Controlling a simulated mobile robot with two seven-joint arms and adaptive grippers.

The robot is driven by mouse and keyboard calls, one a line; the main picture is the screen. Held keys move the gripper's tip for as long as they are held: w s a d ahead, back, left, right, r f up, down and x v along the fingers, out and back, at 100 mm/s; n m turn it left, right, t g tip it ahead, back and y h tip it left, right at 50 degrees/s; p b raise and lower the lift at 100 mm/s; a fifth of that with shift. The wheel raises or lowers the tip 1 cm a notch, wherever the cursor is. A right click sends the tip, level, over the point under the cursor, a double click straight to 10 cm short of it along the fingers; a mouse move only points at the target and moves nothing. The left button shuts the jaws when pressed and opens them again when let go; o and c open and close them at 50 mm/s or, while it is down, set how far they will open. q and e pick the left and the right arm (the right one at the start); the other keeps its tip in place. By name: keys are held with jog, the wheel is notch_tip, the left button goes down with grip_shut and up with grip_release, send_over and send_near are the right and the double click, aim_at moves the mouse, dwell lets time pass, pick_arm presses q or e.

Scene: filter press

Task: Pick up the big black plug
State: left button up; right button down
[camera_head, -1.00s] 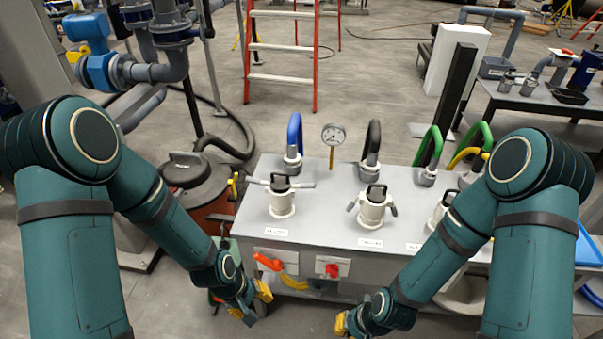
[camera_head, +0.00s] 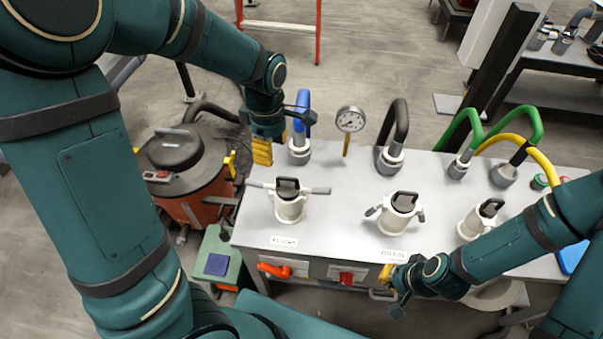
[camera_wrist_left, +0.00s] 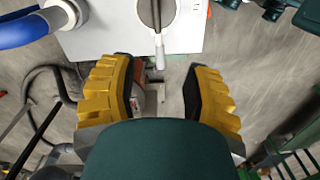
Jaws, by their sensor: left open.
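A black hose end (camera_head: 397,122) on a grey coupling stands upright at the back of the grey bench, right of the gauge; it may be the big black plug, but I cannot tell for sure. My left gripper (camera_head: 272,148) is at the bench's back left corner, beside the blue hose end and left of the black one. Its two yellow fingers are apart and empty in the left wrist view (camera_wrist_left: 158,98). My right gripper (camera_head: 390,277) is low at the bench's front edge; its fingertips are too unclear to tell their opening.
The bench top (camera_head: 340,215) carries white fittings with black handles, a pressure gauge (camera_head: 350,120), and blue (camera_head: 300,125), green and yellow hose ends. An orange drum (camera_head: 190,180) stands at left. Red (camera_head: 347,278) and orange handles are on the bench front.

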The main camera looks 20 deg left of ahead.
aim_at(278, 179)
pick_arm(q)
jog(key=f+b, duration=0.1)
jog(key=f, duration=0.3)
jog(key=f+b, duration=0.1)
jog(key=f, duration=0.2)
jog(key=shift+w+a+f, duration=0.1)
jog(key=shift+w+f, duration=0.1)
jog(key=shift+f, duration=0.2)
jog(key=shift+w+d+f+b, duration=0.15)
jog(key=shift+f+b, duration=0.4)
jog(key=shift+f, duration=0.8)
jog(key=shift+s+d+f+b, duration=0.15)
jog(key=shift+f+b, duration=0.4)
jog(key=shift+f, duration=0.75)
jog(key=shift+r, duration=0.1)
jog(key=shift+c, duration=0.5)
grip_shut()
